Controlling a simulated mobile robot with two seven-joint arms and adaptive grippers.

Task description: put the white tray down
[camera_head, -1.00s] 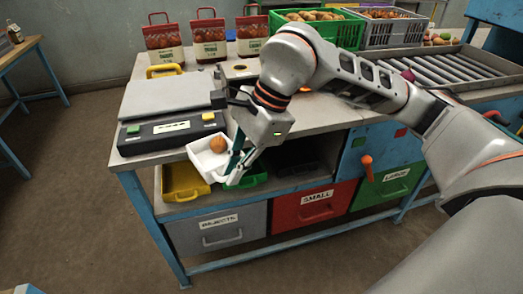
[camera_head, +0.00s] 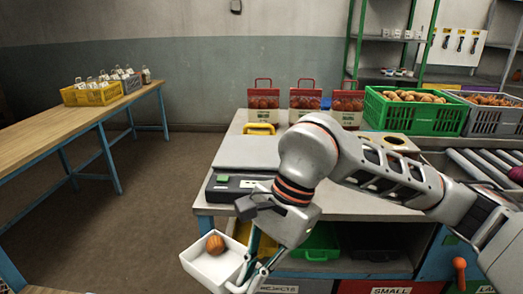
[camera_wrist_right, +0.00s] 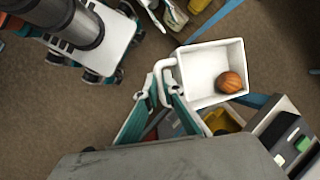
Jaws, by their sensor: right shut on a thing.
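The white tray (camera_head: 208,270) is a small open box with one round orange-brown onion (camera_head: 215,245) in it. My right gripper (camera_head: 245,272) is shut on the tray's edge at its right side and holds it in the air, off the front left corner of the workbench. The onion (camera_wrist_right: 229,82) lies near one corner of the tray. My left gripper is in neither view.
The workbench (camera_head: 350,200) carries a scale (camera_head: 262,152), red-and-white sacks (camera_head: 305,100) and a green crate (camera_head: 415,112) of produce. Green (camera_head: 318,243) and black bins sit on its lower shelf. A wooden table (camera_head: 60,120) with a yellow crate stands at left, with clear floor between.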

